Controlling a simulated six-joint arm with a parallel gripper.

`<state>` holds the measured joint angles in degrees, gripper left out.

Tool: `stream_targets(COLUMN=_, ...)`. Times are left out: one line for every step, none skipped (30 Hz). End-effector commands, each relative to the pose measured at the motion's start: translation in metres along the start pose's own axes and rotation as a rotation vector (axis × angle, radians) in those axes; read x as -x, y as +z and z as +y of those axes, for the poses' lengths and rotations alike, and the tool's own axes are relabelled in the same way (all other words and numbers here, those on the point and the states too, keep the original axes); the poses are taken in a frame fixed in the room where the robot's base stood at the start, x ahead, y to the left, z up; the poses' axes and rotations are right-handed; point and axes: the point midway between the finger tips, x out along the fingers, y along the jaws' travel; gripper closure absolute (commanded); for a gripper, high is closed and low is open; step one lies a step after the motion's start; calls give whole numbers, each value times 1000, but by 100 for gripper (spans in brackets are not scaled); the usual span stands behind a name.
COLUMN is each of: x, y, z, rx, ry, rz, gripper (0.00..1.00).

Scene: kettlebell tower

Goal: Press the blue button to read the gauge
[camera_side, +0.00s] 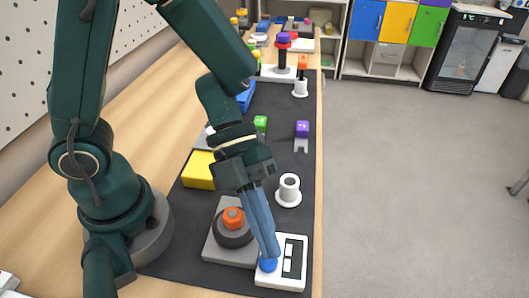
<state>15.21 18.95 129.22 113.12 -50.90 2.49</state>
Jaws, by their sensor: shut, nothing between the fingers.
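The blue button (268,264) is a small round cap on the left part of a white gauge box (284,281). The box lies flat at the near end of the dark mat and has a black panel (293,258) with white display fields; no reading is legible. My gripper (276,256) is shut and empty, its blue-grey fingers angled down to the right. The fingertips are right at the button and cover part of it. I cannot tell whether they touch it or whether it is pressed.
Left of the box, a grey plate (212,248) carries a dark disc with an orange hex top (233,218). A white hollow cylinder (289,189), a yellow block (199,170) and a purple piece (302,130) stand farther back. Bare mat (180,262) lies left of the plate.

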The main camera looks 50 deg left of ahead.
Motion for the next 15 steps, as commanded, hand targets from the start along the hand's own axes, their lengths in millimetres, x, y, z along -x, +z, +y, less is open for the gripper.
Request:
stream_targets(x=-1, y=0, z=1, rx=1, ry=1, rz=0, gripper=100)
stream_targets(x=-1, y=1, z=1, rx=2, ry=1, rz=0, gripper=100)
stream_targets(x=-2, y=1, z=2, rx=3, ry=1, rz=1, gripper=100)
stream_targets(x=-3, y=2, z=2, rx=2, ry=2, rz=1, gripper=100)
stream_targets(x=-3, y=2, z=3, rx=2, ry=2, rz=1, gripper=100)
stream_targets(x=-4, y=3, z=3, rx=3, ry=1, rz=1, gripper=100)
stream_targets(x=-5, y=4, z=4, rx=3, ry=1, rz=0, gripper=100)
stream_targets(x=-6, y=4, z=4, rx=3, ry=1, rz=0, gripper=100)
stream_targets(x=-6, y=4, z=4, rx=2, ry=1, rz=0, gripper=100)
stream_targets(x=-6, y=4, z=4, rx=1, ry=1, rz=0, gripper=100)
stream_targets(x=-6, y=4, z=4, rx=1, ry=0, rz=0, gripper=100)
stream_targets(x=-6, y=4, z=4, rx=0, ry=0, rz=-1, gripper=100)
stream_targets(x=-6, y=4, z=4, rx=0, ry=0, rz=-1, gripper=100)
stream_targets(x=-6, y=4, z=4, rx=0, ry=0, rz=-1, gripper=100)
stream_targets(x=-6, y=4, z=4, rx=0, ry=0, rz=0, gripper=100)
